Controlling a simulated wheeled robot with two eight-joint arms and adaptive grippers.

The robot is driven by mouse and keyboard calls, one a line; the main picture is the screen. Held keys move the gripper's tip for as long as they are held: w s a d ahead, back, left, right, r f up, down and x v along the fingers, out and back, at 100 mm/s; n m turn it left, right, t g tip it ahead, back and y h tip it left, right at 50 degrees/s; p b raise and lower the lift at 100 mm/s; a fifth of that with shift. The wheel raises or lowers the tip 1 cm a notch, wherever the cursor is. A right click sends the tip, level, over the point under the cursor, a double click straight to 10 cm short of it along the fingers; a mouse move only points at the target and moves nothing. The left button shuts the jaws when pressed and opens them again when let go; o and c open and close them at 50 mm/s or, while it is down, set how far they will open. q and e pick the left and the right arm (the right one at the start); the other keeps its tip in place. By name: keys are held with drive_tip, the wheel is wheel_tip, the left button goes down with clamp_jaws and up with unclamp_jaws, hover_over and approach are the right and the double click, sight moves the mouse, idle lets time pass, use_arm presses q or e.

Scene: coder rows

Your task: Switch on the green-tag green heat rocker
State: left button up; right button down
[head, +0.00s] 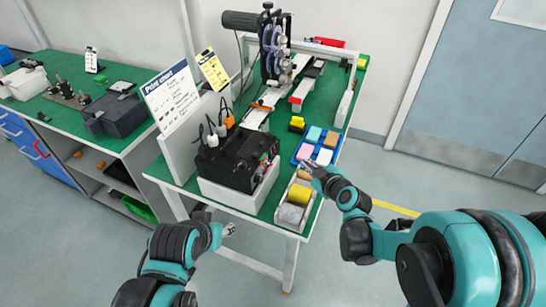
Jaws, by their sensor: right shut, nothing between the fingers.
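A black machine (236,158) with cables rising from its top sits in a white tray on the green-topped table. Small red and green spots (263,157) show on its right side. They are too small for me to tell which is the green-tag green heat rocker. My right gripper (303,164) is shut and empty, to the right of the machine, over the near edge of a blue tray. It appears apart from the machine. My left gripper (229,229) is low in front of the table, and its fingers are too small to read.
The blue tray (296,159) holds colored blocks. A white bin (281,217) with a yellow roll stands at the front right corner. A reel stand (272,50) rises behind, and a "Print start" sign (171,98) stands left. Open floor lies right of the table.

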drive_tip(key=w+a+f+b, duration=0.1)
drive_tip(key=w+a, duration=0.1)
drive_tip(key=a, duration=0.6)
drive_tip(key=shift+w+f, duration=0.2)
drive_tip(key=shift+w, duration=0.15)
drive_tip(key=shift+a, duration=0.2)
idle(1.0)
drive_tip(key=shift+w+a, duration=0.1)
drive_tip(key=shift+a, duration=0.2)
drive_tip(key=shift+w+a+f, duration=0.1)
drive_tip(key=shift+a, duration=0.2)
idle(0.6)
drive_tip(key=shift+d, duration=0.15)
drive_tip(key=shift+s+d, duration=0.25)
drive_tip(key=shift+d, duration=0.35)
drive_tip(key=shift+s+d+r, duration=0.15)
drive_tip(key=shift+s+d, duration=0.1)
drive_tip(key=shift+d, duration=0.55)
drive_tip(key=shift+s+d+r, duration=0.2)
drive_tip(key=shift+s+d, duration=0.05)
drive_tip(key=shift+d, duration=0.5)
drive_tip(key=shift+s+d+r, duration=0.15)
drive_tip(key=shift+s+d, duration=0.1)
drive_tip(key=shift+d, duration=0.55)
